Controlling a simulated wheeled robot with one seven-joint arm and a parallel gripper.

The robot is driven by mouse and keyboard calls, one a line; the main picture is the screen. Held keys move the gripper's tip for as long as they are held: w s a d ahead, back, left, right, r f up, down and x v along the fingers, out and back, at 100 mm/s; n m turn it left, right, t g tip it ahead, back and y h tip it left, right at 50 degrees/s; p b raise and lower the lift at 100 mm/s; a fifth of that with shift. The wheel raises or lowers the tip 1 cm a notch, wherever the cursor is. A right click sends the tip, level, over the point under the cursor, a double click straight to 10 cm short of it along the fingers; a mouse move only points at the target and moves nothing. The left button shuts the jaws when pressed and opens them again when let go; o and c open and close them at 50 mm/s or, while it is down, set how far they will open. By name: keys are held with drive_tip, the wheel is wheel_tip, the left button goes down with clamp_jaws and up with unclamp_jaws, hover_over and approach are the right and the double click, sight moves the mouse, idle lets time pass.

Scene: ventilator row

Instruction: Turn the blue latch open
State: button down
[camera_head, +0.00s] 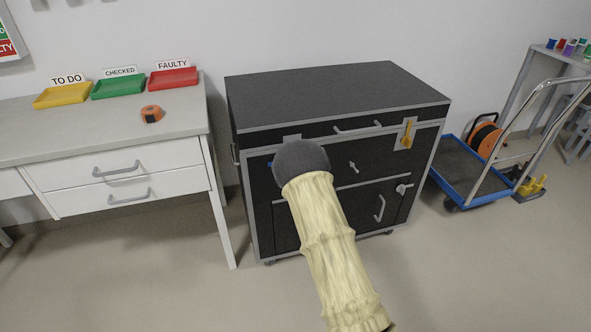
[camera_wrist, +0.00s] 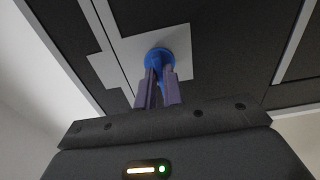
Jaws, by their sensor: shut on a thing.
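The blue latch (camera_wrist: 160,56) shows in the wrist view as a round blue hub on a light grey plate (camera_wrist: 186,68) on the dark cabinet front. My gripper (camera_wrist: 158,84) is shut on the latch's blue handle, with a purple-grey finger on each side of it. Most of the handle is hidden between the fingers, so its angle is hard to tell. In the head view my arm covers nearly all of the latch; a small blue bit (camera_head: 271,165) shows left of the arm's dark end. The black cabinet (camera_head: 340,92) has its lid and doors closed.
A yellow latch (camera_head: 407,134) sits at the cabinet's upper right, with a grey handle (camera_head: 380,208) lower down. A white workbench (camera_head: 60,125) with coloured trays stands to the left. A blue trolley (camera_head: 470,180) stands to the right. The floor in front is clear.

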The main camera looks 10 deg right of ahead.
drive_tip(key=c, duration=1.5)
unclamp_jaws()
drive_tip(key=s, duration=0.5)
drive_tip(key=s+d+p, duration=0.1)
drive_tip(key=s, duration=0.5)
drive_tip(key=s+p, duration=0.1)
drive_tip(key=s, duration=0.5)
drive_tip(key=shift+s+d, duration=0.15)
drive_tip(key=shift+d, duration=0.15)
